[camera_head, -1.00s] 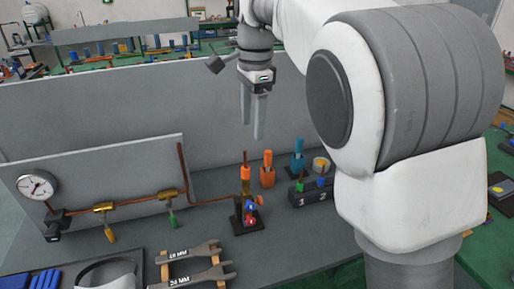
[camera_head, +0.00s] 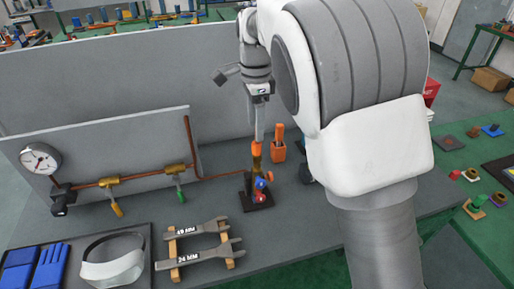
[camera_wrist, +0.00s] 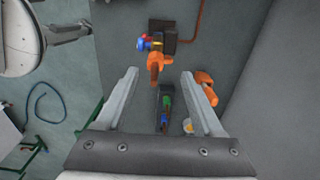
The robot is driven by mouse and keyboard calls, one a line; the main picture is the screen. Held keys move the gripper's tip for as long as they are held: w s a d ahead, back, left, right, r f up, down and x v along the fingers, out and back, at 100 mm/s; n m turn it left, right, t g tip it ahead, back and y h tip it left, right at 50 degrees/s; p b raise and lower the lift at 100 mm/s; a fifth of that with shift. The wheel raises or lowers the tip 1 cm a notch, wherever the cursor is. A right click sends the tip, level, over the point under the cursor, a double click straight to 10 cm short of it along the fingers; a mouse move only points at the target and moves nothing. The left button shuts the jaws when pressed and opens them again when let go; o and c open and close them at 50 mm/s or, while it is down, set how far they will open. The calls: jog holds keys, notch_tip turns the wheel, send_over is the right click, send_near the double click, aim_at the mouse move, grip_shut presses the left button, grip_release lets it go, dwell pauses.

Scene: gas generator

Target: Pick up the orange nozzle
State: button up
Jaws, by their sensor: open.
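An orange nozzle (camera_head: 256,148) with a brownish tip stands upright on the brass fitting of a small dark stand with red and blue knobs (camera_head: 259,192). In the wrist view this nozzle (camera_wrist: 158,60) shows at and just beyond the gap between the fingertips. A second orange piece (camera_head: 278,150), block-shaped with a stick-like top, stands just to the right; in the wrist view it (camera_wrist: 205,86) lies outside the right finger. My gripper (camera_head: 258,138) points down above the stand, open and empty. In the wrist view its fingers (camera_wrist: 159,75) are wide apart. Contact with the nozzle cannot be told.
A copper pipe with brass valves (camera_head: 114,180) and a gauge (camera_head: 40,159) runs along a grey panel at left. Two wrenches (camera_head: 200,244) lie on a wooden rack in front. A face shield (camera_head: 112,262) and blue gloves (camera_head: 35,268) lie at front left. A grey wall stands behind.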

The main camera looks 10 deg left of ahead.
aim_at(257, 145)
jog(key=shift+s+d+f, duration=0.1)
jog(key=shift+s+f, duration=0.05)
jog(key=shift+f, duration=1.55)
jog(key=shift+s+d+f, duration=0.1)
jog(key=shift+s+f, duration=0.05)
jog(key=shift+f, duration=1.5)
grip_shut()
